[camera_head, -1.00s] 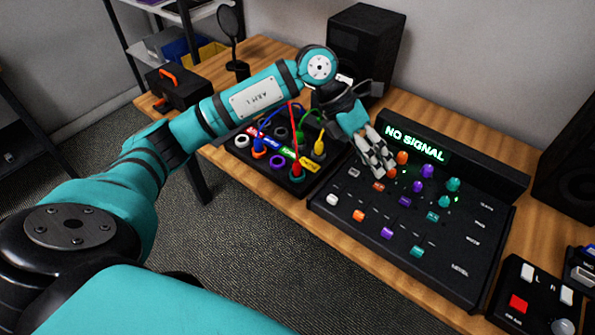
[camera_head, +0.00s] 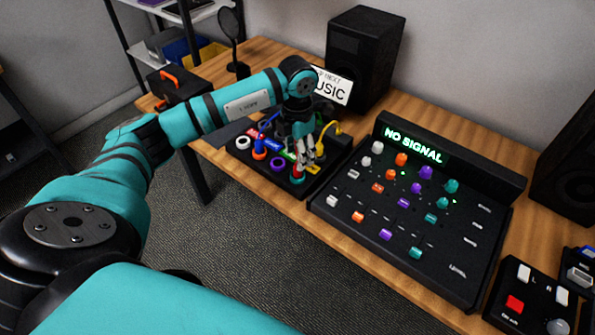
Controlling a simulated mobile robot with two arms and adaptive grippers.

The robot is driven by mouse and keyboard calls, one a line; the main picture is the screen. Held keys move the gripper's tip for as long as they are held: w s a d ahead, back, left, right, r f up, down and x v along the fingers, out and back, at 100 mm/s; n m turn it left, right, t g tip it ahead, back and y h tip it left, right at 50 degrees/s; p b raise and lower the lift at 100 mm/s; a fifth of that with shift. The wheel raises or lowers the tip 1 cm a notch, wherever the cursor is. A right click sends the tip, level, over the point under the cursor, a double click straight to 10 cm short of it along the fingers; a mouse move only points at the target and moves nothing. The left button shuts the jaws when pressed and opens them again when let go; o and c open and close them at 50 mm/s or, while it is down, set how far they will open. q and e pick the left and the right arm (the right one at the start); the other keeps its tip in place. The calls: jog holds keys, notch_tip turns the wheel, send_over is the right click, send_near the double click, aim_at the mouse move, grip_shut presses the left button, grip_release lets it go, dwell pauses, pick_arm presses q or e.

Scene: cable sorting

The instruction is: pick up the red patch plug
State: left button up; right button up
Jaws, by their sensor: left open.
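The patch box (camera_head: 316,185) is a black box on the wooden desk, with coloured ring sockets and coloured labels. The red patch plug (camera_head: 297,170) stands near its front edge at a green-ringed socket; my fingers partly cover it. My left gripper (camera_head: 307,157) points down over the box, with its open fingers at the red plug, and I cannot tell whether they touch it. A blue plug cable (camera_head: 263,132) and a yellow plug cable (camera_head: 329,128) show on either side of the gripper. My right gripper is out of view.
A mixing console (camera_head: 400,225) with coloured knobs and a "NO SIGNAL" display stands right of the box. A speaker (camera_head: 360,60) and a white sign (camera_head: 333,88) are behind. A black toolbox (camera_head: 178,88) is at the left end of the desk (camera_head: 447,125).

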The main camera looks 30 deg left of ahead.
aim_at(298, 172)
pick_arm(q)
jog(key=shift+f+p, duration=0.6)
jog(key=shift+f, duration=2.35)
grip_shut()
